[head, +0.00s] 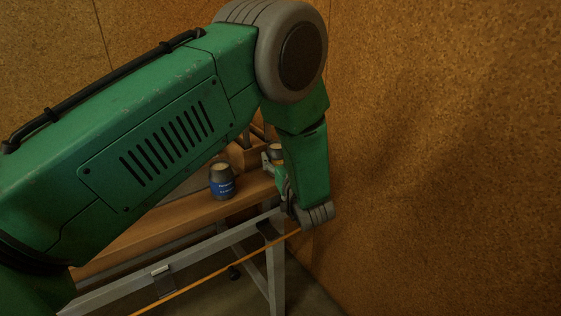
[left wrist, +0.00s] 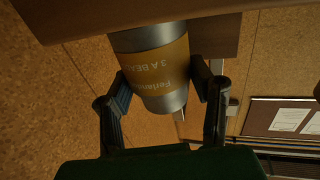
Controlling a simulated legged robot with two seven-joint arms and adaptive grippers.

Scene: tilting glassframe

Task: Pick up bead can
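The bead can is a grey can with a yellow label whose printing includes "BEA". It fills the middle of the left wrist view (left wrist: 160,68), upside down in the picture. In the head view only its upper part (head: 276,149) shows behind my left gripper (head: 271,160). I cannot tell whether the can is clear of the wooden surface. My right gripper is not in view.
A dark can with a blue label (head: 222,183) stands left of the gripper on the wooden bench (head: 185,218). A wooden block (head: 240,155) is behind it. A grey metal frame (head: 210,253) runs along the bench's front. A cork-like wall (head: 440,150) rises close on the right.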

